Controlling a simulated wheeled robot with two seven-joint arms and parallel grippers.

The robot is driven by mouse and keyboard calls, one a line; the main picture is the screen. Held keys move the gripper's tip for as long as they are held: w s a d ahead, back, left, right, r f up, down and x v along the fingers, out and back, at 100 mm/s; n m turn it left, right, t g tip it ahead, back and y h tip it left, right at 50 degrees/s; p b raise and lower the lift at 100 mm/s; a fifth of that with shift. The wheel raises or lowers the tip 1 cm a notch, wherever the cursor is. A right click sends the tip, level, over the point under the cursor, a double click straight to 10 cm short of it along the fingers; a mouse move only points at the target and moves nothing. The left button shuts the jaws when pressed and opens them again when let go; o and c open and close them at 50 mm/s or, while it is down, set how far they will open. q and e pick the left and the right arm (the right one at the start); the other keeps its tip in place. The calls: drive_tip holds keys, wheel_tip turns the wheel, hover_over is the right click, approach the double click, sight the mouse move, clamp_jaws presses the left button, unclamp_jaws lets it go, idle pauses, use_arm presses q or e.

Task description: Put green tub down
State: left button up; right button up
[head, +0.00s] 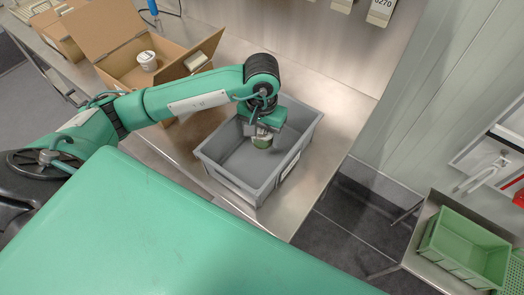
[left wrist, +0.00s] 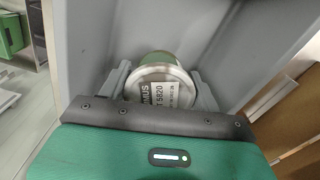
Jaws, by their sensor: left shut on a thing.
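The green tub (head: 262,142) is a small round green container with a pale metal lid. In the left wrist view its lid (left wrist: 160,86) with a printed label faces the camera, and the green side shows behind it. My left gripper (head: 263,130) is shut on the tub, with one finger on each side of it. It holds the tub inside the outline of the grey bin (head: 228,178), towards its far right part. I cannot tell whether the tub touches the bin's floor. The bin's visible floor is bare. My right gripper is not in view.
An open cardboard box (head: 118,66) with a white tub (head: 147,61) and a small pale item stands at the back left. A green crate (head: 465,248) sits on a lower table at the right. A wall rises behind the metal table (head: 335,115).

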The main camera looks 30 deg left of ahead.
sight(262, 155)
use_arm(q)
wheel_tip(262, 155, down, 6)
drive_tip(key=shift+f+b, duration=0.1)
drive_tip(key=shift+b, duration=0.85)
drive_tip(key=shift+f, duration=0.1)
drive_tip(key=shift+f, duration=0.1)
drive_tip(key=o, duration=1.4)
